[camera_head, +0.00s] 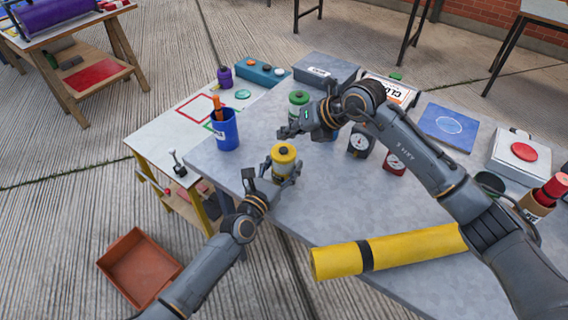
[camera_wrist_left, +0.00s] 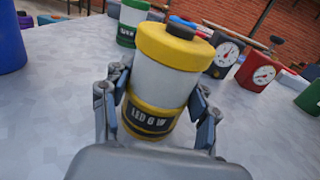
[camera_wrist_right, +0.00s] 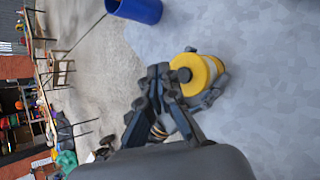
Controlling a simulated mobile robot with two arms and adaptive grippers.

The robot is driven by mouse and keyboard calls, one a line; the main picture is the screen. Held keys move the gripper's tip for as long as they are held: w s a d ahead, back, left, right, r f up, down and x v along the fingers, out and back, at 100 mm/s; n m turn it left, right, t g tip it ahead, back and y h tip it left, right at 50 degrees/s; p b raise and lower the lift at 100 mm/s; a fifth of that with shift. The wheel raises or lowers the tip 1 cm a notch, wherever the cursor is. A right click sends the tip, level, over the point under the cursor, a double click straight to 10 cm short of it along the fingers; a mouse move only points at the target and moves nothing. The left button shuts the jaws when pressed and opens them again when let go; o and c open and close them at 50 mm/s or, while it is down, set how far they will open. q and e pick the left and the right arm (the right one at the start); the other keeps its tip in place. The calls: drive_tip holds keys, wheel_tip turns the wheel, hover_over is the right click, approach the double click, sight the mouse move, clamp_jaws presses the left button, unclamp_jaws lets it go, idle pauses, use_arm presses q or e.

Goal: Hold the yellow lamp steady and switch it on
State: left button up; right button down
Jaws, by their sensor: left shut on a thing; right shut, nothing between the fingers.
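The yellow lamp (camera_head: 284,161) stands upright on the grey table, with a yellow cap, pale body and dark top button. In the left wrist view the lamp (camera_wrist_left: 163,82) bears the label "LED 6 W". My left gripper (camera_head: 274,176) is shut on it, one finger on each side. My right gripper (camera_head: 288,131) is shut and empty, above and behind the lamp in the head view. In the right wrist view the lamp's dark button (camera_wrist_right: 184,75) shows close beside the right fingertips (camera_wrist_right: 158,76); whether they touch it I cannot tell.
A green-capped lamp (camera_head: 298,101) stands behind, partly near my right arm. A blue cup (camera_head: 226,132) stands left. Dials (camera_head: 360,142) stand to the right. A yellow roll (camera_head: 388,250) lies along the front edge. The table between lamp and roll is clear.

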sight(275, 147)
drive_tip(key=shift+f, duration=1.1)
drive_tip(key=shift+f, duration=0.1)
idle(0.5)
drive_tip(key=shift+f, duration=0.4)
idle(0.4)
drive_tip(key=shift+r, duration=0.55)
drive_tip(key=shift+r, duration=0.1)
